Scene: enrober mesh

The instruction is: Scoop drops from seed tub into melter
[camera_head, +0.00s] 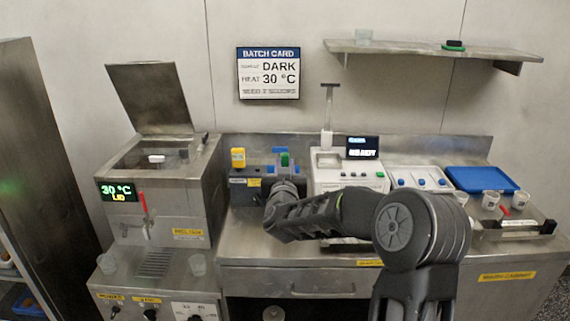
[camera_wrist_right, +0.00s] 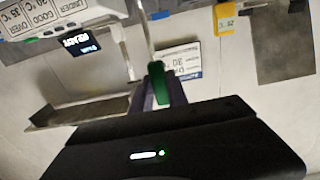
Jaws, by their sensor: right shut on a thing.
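The melter (camera_head: 165,205) stands at the left with its lid (camera_head: 148,100) raised; its display reads 30 °C LID. A dark grey tub unit (camera_head: 243,193) with a yellow label sits right of it, probably holding the seed tub; its contents are hidden. My right gripper (camera_head: 284,181) is at this unit, partly hidden by my arm. It is shut on a green handle (camera_wrist_right: 157,82), likely the scoop's, which also shows in the head view (camera_head: 285,159). A thin pale shaft runs from the handle in the wrist view. My left gripper is not in view.
A yellow block (camera_head: 238,158) stands at the tub unit's back left. A machine with a dark display (camera_head: 362,147), a blue tray (camera_head: 480,180) and several cups are to the right. A batch card (camera_head: 268,73) reads DARK, 30 °C. A shelf (camera_head: 430,52) hangs above.

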